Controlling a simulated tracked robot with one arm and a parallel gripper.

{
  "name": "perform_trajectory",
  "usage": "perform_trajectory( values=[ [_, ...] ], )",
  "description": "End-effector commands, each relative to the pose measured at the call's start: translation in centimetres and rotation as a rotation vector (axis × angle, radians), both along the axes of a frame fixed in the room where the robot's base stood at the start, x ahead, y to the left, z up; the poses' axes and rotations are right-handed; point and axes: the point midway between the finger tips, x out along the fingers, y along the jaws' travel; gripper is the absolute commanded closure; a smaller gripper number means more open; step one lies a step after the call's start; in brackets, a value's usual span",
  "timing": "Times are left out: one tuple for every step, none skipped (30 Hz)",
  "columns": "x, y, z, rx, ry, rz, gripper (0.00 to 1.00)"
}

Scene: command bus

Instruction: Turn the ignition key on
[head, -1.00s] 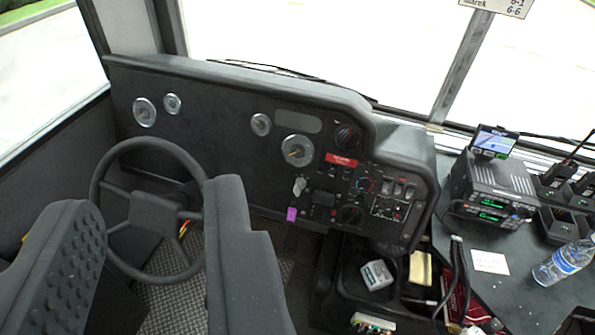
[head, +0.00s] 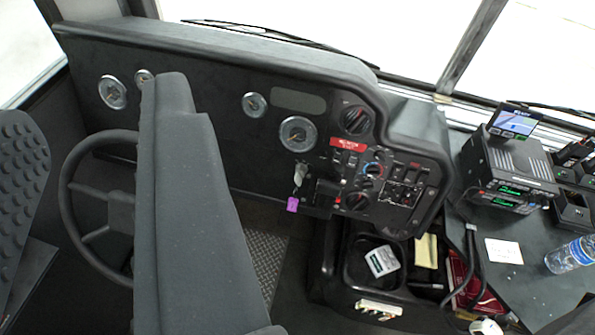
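The ignition key (head: 298,176) sits in the dashboard (head: 215,140), just below a round gauge. Its light-coloured head shows, and a purple tag (head: 292,204) hangs under it. The exact angle of the key is too small to tell. My gripper does not show in the view, and nothing is seen touching the key.
The driver's seat back (head: 200,225) stands tall in the left foreground and partly covers the steering wheel (head: 85,190). Switches and knobs (head: 375,170) lie right of the key. A console bin (head: 350,265) is below. A radio (head: 508,165) and water bottle (head: 572,255) are at right.

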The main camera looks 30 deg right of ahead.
Motion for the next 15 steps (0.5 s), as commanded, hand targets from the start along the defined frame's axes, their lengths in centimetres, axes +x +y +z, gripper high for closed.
perform_trajectory(
  values=[
    [1.9,-0.2,-1.7,-0.007,0.013,-0.006,0.71],
    [3.1,-0.3,-2.5,-0.012,0.009,-0.009,0.71],
    [4.7,-0.2,-3.7,-0.022,0.006,-0.018,0.71],
    [6.0,-0.4,-4.7,-0.029,0.002,-0.022,0.71],
    [7.4,-0.6,-5.8,-0.036,0.000,-0.028,0.71],
    [9.1,-0.9,-7.3,-0.046,-0.006,-0.035,0.71],
    [10.4,-1.2,-8.5,-0.053,-0.008,-0.040,0.71],
    [11.6,-1.5,-9.9,-0.059,-0.011,-0.045,0.71],
    [13.1,-1.9,-11.6,-0.071,-0.013,-0.053,0.71],
    [14.2,-2.2,-12.8,-0.080,-0.020,-0.060,0.71],
    [15.2,-2.6,-14.2,-0.087,-0.021,-0.065,0.71],
    [16.6,-3.1,-15.8,-0.099,-0.028,-0.074,0.71],
    [17.4,-3.5,-17.1,-0.108,-0.031,-0.080,0.71],
    [18.3,-3.9,-18.5,-0.117,-0.037,-0.087,0.71],
    [19.4,-4.5,-20.5,-0.129,-0.036,-0.098,0.71]
  ],
)
